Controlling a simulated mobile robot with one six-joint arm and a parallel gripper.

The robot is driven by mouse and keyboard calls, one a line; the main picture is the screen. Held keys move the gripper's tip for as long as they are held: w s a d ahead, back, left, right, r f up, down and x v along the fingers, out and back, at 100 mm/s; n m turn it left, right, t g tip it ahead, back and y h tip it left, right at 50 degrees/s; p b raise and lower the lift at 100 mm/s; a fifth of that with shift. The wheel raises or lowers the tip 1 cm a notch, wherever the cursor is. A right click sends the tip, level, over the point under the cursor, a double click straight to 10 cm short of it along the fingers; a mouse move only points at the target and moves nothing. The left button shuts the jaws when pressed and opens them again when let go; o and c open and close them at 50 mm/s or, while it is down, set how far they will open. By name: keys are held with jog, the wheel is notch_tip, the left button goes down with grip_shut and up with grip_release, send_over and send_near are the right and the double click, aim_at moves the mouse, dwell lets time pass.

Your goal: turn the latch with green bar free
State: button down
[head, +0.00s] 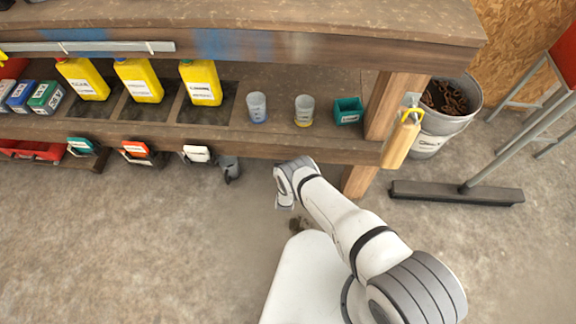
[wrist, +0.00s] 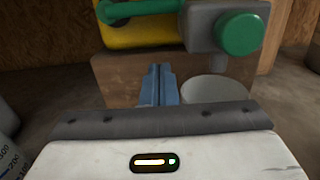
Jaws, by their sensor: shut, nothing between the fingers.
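In the wrist view a green bar (wrist: 140,10) runs across a yellow part (wrist: 140,36) at the top, cut off by the frame edge. Beside it on the right is a grey block (wrist: 202,25) with a round green knob (wrist: 240,35). My gripper (wrist: 158,72) has its blue-grey fingers together, with nothing between them. The fingertips appear just below the yellow part; contact cannot be told. In the head view my gripper (head: 284,203) is in front of the shelf edge, its fingers small. I cannot make out the green-bar latch there.
A bucket (head: 430,142) and a broom (head: 455,193) stand right. The floor at left is clear.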

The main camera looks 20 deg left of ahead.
jog(key=r, duration=0.1)
jog(key=w+r, duration=0.1)
jog(key=w+r+p, duration=0.1)
jog(key=r, duration=0.1)
jog(key=shift+w+a, duration=0.15)
jog(key=shift+a, duration=0.1)
